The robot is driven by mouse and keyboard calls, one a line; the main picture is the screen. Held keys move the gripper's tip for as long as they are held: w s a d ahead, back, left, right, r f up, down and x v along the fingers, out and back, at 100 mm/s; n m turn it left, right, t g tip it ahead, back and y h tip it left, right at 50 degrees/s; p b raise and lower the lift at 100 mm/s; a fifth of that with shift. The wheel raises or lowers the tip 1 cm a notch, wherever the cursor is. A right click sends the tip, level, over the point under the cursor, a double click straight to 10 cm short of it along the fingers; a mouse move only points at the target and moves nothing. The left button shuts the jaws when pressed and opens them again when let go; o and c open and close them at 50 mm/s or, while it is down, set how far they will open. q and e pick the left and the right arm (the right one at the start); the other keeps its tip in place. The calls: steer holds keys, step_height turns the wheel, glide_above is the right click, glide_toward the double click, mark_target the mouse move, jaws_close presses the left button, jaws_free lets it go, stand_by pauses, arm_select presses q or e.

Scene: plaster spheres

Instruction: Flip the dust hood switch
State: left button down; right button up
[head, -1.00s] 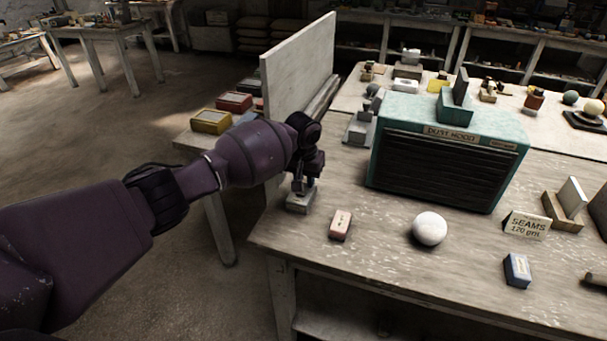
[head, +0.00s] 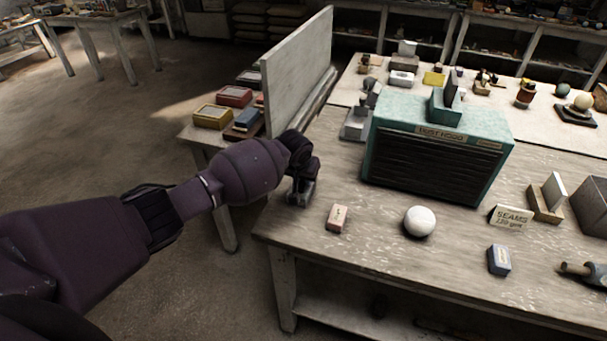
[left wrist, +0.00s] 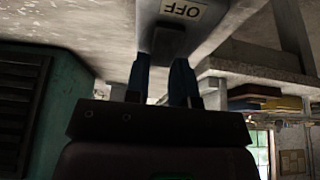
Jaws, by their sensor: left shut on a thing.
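The dust hood (head: 440,165) is a teal box with a dark slatted front, standing on the pale bench. The switch's grey box (head: 299,199) sits at the bench's left end, mostly covered by my left gripper (head: 302,182). In the left wrist view, the switch box (left wrist: 172,38) carries an upside-down label reading OFF (left wrist: 185,9). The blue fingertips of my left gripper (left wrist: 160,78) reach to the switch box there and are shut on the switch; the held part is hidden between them. My right gripper is not in view.
A pink block (head: 337,217), a white sphere (head: 419,221), a SEAMS card (head: 511,216) and a blue block (head: 499,260) lie on the bench. A tall pale panel (head: 298,72) stands behind my left gripper. The bench front near the pink block is mostly clear.

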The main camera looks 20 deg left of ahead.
arm_select(q)
steer(key=c, duration=1.1)
jaws_free()
steer(key=shift+s+f, duration=0.2)
steer(key=shift+f, duration=0.2)
steer(key=shift+o, duration=0.7)
steer(key=shift+w+r, duration=0.1)
steer(key=p+v, duration=0.1)
steer(key=v, duration=1)
steer(key=shift+w+d, duration=0.1)
